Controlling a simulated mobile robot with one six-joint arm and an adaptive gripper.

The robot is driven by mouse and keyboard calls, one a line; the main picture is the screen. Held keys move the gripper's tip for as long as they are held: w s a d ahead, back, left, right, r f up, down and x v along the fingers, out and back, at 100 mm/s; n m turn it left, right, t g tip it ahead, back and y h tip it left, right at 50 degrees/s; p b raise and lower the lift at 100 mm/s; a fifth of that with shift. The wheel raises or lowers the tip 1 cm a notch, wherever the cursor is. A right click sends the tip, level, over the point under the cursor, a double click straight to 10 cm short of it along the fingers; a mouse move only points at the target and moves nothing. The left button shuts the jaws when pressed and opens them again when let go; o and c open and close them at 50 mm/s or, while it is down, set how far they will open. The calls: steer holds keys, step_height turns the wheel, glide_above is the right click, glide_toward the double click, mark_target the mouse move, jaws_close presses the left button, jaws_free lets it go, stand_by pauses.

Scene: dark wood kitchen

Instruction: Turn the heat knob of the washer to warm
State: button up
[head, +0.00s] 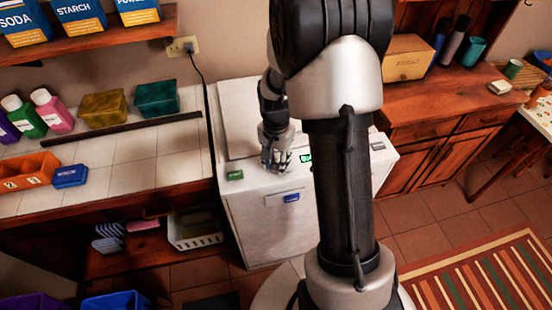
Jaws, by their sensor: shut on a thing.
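The white washer (250,215) stands in the middle, with its control panel along the top front edge. My gripper (275,163) is at this panel, between a green block (235,175) on the left and a lit green display (305,157) on the right. Its fingers point down and are shut on a small knob, which I take to be the heat knob. The fingers hide most of the knob, so its setting and markings cannot be read. Another dial (378,146) shows at the panel's right end. My arm covers part of the panel between.
A tiled counter (165,150) with bottles, boxes and an orange bin (28,172) lies left of the washer. A wooden counter (445,92) with a bread box (407,58) stands right. A white basket (195,230) sits low left. A striped rug (475,275) covers floor at right.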

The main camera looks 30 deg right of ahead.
mark_target(276, 164)
steer(key=shift+m+p, duration=0.4)
steer(key=shift+m, duration=1.1)
steer(key=o, duration=1.1)
steer(key=shift+r, duration=0.1)
step_height(276, 164, up, 12)
